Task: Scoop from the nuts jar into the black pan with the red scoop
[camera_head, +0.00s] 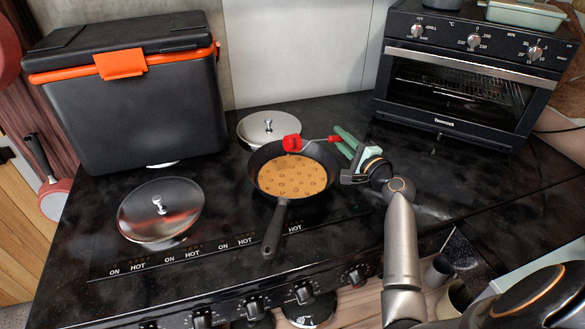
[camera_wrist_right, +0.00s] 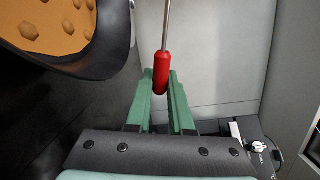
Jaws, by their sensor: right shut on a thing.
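The black pan (camera_head: 273,225) sits on the dark stovetop with its handle toward the front. A flat brown layer with darker round pieces (camera_head: 292,176) covers its bottom; the wrist view shows part of it (camera_wrist_right: 60,25). My right gripper (camera_head: 346,143) is right of the pan's far rim, its green fingers shut on the red handle (camera_wrist_right: 161,73) of the scoop. The scoop's thin metal shaft runs left to its red head (camera_head: 292,143), which is over the pan's far side. I cannot tell its contents. I cannot make out a nuts jar. My left gripper is not in view.
A metal lid (camera_head: 160,212) lies left of the pan, and another lid (camera_head: 267,127) lies behind it. A black cooler box (camera_head: 125,110) with an orange latch stands at back left. A toaster oven (camera_head: 455,90) stands at back right. Knobs (camera_head: 304,293) line the front edge.

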